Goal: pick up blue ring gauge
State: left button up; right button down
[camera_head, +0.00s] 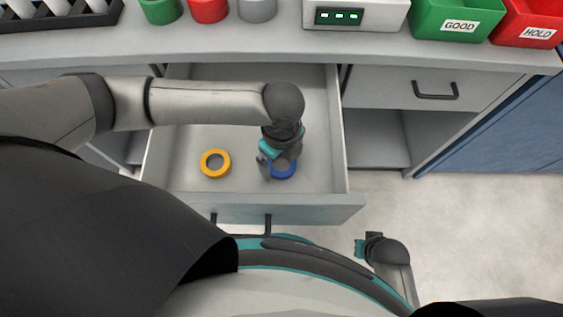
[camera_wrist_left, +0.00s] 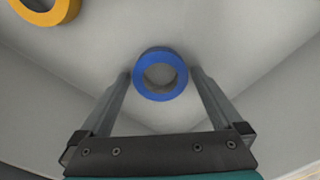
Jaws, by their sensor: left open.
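The blue ring gauge (camera_head: 283,170) lies in the open drawer, partly hidden by my left gripper in the head view. In the left wrist view the whole blue ring (camera_wrist_left: 160,54) shows, lying between the tips of the two fingers. My left gripper (camera_head: 274,168) reaches down into the drawer and is open, with one finger on each side of the ring (camera_wrist_left: 161,75). A gap or contact with the ring is hard to tell. My right gripper (camera_head: 361,248) is low at the right, outside the drawer; its jaws are too small to read.
A yellow ring gauge (camera_head: 215,163) lies left of the blue one in the drawer (camera_head: 180,185). The drawer's front wall (camera_head: 310,211) is close by. On the counter stand a green GOOD bin (camera_head: 455,18), a red HOLD bin (camera_head: 535,22) and a display box (camera_head: 350,15).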

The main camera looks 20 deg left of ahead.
pick_arm(q)
jog(key=c, duration=1.3)
jog(key=shift+r, duration=0.1)
